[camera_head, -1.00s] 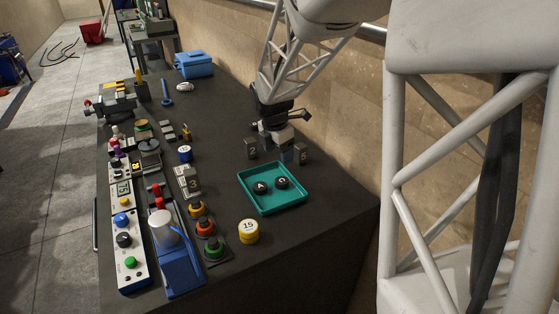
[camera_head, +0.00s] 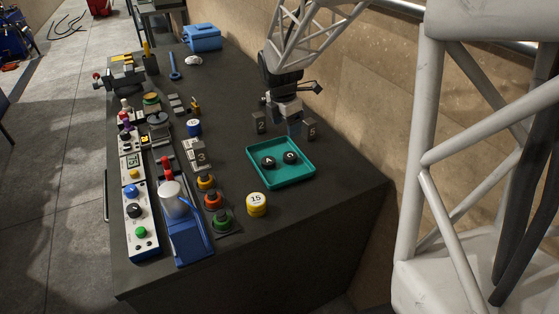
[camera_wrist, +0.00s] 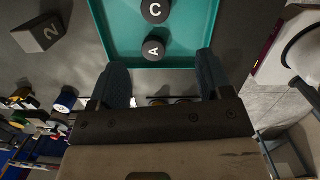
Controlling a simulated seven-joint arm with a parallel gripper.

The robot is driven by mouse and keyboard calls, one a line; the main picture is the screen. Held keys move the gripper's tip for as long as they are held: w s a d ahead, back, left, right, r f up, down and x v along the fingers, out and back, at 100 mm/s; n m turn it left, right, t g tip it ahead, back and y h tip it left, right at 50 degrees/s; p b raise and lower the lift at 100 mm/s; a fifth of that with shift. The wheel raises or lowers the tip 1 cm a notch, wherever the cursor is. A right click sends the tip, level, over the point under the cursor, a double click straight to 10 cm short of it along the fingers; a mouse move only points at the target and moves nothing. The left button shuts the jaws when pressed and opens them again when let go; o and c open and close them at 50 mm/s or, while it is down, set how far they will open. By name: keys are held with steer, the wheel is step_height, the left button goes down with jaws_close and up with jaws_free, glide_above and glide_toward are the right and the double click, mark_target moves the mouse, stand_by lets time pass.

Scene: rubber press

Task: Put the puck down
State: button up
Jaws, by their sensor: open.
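Two round black pucks lie in the teal tray (camera_head: 311,181). They are marked A (camera_head: 268,162) and C (camera_head: 290,157), apart from each other. In the wrist view puck A (camera_wrist: 154,48) is nearer my gripper and puck C (camera_wrist: 155,11) is farther in, cut by the top edge. My gripper (camera_wrist: 162,78) is open with nothing seen between its two fingers, and its fingertips are near the tray's edge. In the head view my gripper (camera_head: 293,130) is just behind the tray's far corner.
Grey blocks marked 2 (camera_head: 260,122) and 5 (camera_head: 311,129) stand either side of my gripper. A yellow cylinder marked 15 (camera_head: 256,205) stands in front of the tray. A blue press (camera_head: 187,235), buttons and control boxes line the left. Dark table (camera_head: 345,185) is bare right of the tray.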

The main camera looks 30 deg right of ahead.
steer(key=s+a+r+m, duration=0.2)
steer(key=s+a+m, duration=0.3)
steer(key=s, duration=0.4)
steer(key=s+a+r+m+t, duration=0.1)
steer(key=s+a+r+m, duration=0.2)
steer(key=s+a+m, duration=0.3)
steer(key=s+a+r+m+t+y, duration=0.1)
steer(key=s+a+m, duration=0.5)
steer(key=s, duration=0.6)
steer(key=r+m, duration=0.1)
steer(key=m, duration=0.1)
steer(key=shift+s+r+m, duration=0.25)
steer(key=shift+r+m, duration=0.05)
steer(key=shift+r, duration=0.05)
steer(key=m+t, duration=0.2)
steer(key=m, duration=3.3)
glide_above(310, 121)
steer(key=s, duration=0.2)
steer(key=shift+y, duration=0.4)
step_height(310, 121, down, 12)
steer(key=shift+s+d+r, duration=0.1)
steer(key=shift+r, duration=0.05)
